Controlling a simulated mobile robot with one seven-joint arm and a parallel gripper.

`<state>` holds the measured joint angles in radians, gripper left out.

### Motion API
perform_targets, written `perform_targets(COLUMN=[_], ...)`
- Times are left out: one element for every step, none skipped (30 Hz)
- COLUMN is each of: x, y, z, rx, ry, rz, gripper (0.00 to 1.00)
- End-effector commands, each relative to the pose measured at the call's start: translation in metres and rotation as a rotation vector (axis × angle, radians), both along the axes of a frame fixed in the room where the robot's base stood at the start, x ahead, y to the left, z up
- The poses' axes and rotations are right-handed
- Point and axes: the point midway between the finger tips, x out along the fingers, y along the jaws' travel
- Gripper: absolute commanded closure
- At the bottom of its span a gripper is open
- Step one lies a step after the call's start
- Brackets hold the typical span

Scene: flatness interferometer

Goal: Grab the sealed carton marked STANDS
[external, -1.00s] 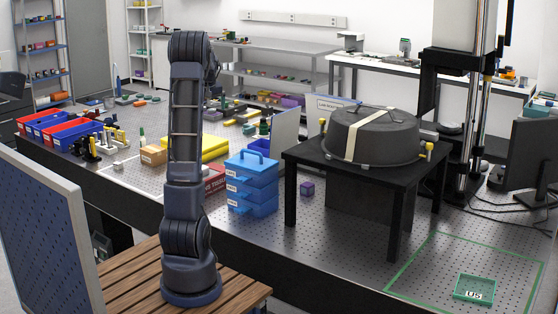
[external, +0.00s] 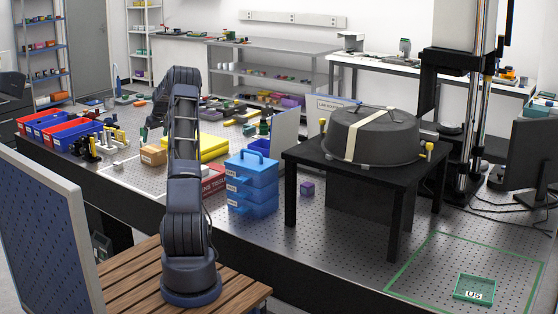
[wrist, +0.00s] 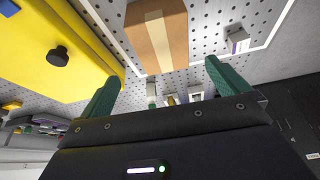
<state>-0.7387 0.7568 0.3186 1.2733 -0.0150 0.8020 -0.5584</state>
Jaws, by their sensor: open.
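A brown carton with a paler tape strip (external: 152,154) stands on the perforated bench beside a yellow case. It also shows in the wrist view (wrist: 172,40), at the top and beyond my fingertips. I cannot read its marking in either view. My gripper (wrist: 161,76) is open and empty, its two green fingers spread apart. The carton lies roughly in line with the gap between them, not touching. In the external view my arm reaches away over the bench and its end is small, above and near the carton.
The yellow case (external: 205,147) with a black knob lies close beside the carton. A small white box (wrist: 238,41) stands on its other side. A red box (external: 213,180) and stacked blue cases (external: 252,185) stand to the right. Blue and red bins (external: 75,135) stand left.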

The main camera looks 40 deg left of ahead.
Motion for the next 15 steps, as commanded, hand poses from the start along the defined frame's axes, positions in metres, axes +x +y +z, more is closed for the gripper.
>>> perform_targets(x=[-0.001,-0.001,-0.001,-0.001,-0.001,-0.001,-0.001,-0.001,-0.001,-0.001,-0.001,-0.001,-0.001,-0.001,0.0], y=[0.003,0.004,0.005,0.006,0.007,0.008,0.01,0.011,0.013,0.015,0.017,0.019,0.02,0.021,0.023], z=[-0.002,-0.004,-0.006,-0.008,-0.01,-0.014,-0.018,-0.022,-0.027,-0.031,-0.036,-0.041,-0.045,-0.048,-0.051], rx=[0.001,0.002,0.002,0.002,0.001,0.001,0.001,0.001,0.001,0.001,0.001,0.0,0.0,0.0,0.001], ry=[0.001,0.0,0.0,0.001,0.001,0.001,0.001,0.001,0.001,0.001,0.001,0.002,0.002,0.001,0.001], rz=[0.004,0.004,0.004,0.005,0.005,0.005,0.005,0.005,0.005,0.005,0.006,0.006,0.005,0.005,0.005], gripper=[0.0,0.0,0.0,0.0,0.0,0.0,0.0,0.0,0.0,0.0,0.0,0.0,0.0,0.0,0.0])
